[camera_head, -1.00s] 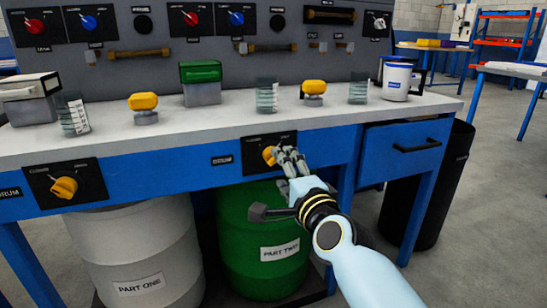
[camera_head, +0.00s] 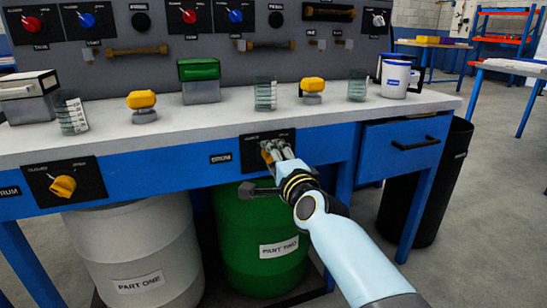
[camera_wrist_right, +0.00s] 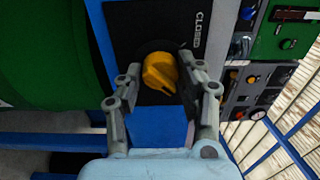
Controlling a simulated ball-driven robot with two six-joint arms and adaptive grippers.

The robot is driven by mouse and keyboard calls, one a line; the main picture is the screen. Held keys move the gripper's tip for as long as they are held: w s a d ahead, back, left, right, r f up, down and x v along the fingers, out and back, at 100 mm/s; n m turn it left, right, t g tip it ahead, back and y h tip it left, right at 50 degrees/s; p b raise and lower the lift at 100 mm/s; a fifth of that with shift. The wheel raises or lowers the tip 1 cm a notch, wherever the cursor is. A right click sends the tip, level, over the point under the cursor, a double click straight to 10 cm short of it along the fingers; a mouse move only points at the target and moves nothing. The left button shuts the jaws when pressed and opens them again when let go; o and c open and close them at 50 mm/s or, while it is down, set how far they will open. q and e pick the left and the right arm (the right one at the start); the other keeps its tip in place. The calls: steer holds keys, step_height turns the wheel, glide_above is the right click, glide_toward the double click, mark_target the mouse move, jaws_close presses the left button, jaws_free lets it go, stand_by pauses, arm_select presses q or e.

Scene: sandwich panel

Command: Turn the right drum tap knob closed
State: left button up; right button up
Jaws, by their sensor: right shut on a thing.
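The right drum tap knob (camera_head: 267,152) is yellow and sits on a black plate (camera_head: 250,140) on the front of the blue bench, above the green drum. In the right wrist view the knob (camera_wrist_right: 159,72) lies between the two fingers, with the word CLOSED on the plate beside it. My right gripper (camera_head: 270,152) is at the knob, its fingers on both sides and shut on it. In the head view the fingers hide part of the knob. My left gripper is not in view.
A second yellow knob (camera_head: 63,186) is on a plate at the left. A white drum (camera_head: 135,255) and a green drum (camera_head: 262,235) stand below the bench. A drawer (camera_head: 403,149) with a black handle is right of my right gripper.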

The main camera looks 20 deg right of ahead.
steer(key=c, duration=0.3)
